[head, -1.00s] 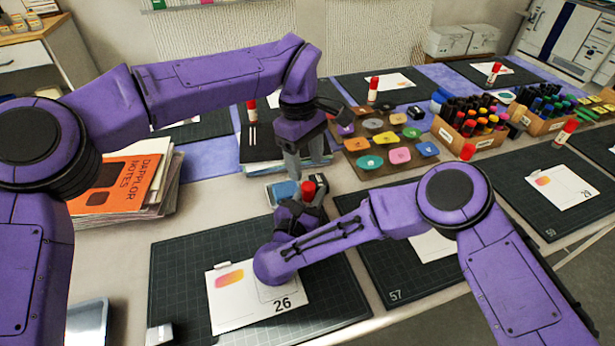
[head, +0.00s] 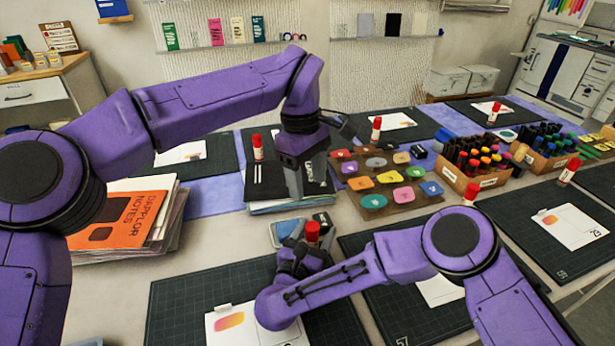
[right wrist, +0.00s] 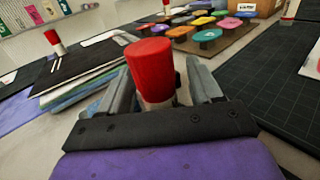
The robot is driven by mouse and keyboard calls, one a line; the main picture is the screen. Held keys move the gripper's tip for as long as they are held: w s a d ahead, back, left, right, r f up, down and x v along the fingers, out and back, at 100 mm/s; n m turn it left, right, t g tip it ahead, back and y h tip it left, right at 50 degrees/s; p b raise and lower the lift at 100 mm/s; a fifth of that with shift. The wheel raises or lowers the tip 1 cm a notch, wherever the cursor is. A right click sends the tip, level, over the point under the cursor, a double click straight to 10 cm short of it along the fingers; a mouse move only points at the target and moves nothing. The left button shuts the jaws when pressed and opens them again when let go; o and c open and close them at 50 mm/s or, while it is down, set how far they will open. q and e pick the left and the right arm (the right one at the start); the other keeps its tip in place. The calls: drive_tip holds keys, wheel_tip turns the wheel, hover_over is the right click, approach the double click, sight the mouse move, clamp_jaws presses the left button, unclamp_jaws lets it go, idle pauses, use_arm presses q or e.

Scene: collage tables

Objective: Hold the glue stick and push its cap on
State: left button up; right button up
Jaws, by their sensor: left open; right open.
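A glue stick with a red cap (right wrist: 149,64) on its white body (right wrist: 160,103) stands upright between the two fingers of my right gripper (right wrist: 152,98). The fingers are open, one on each side; I cannot tell whether either touches it. In the head view the red cap (head: 312,231) shows above my right gripper (head: 303,248), which hides the body. I cannot tell how far down the cap sits. My left gripper (head: 294,188) is open and empty, pointing down, above and slightly left of the cap, apart from it.
A palette of coloured pads (head: 372,203) and a marker box (head: 462,185) are to the right. Cutting mats (head: 190,285) cover the front.

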drive_tip(key=b+v, duration=0.1)
drive_tip(key=v, duration=0.9)
drive_tip(key=shift+s+b, duration=0.25)
drive_tip(key=shift+b, duration=0.05)
drive_tip(key=shift+s+a+f, duration=0.1)
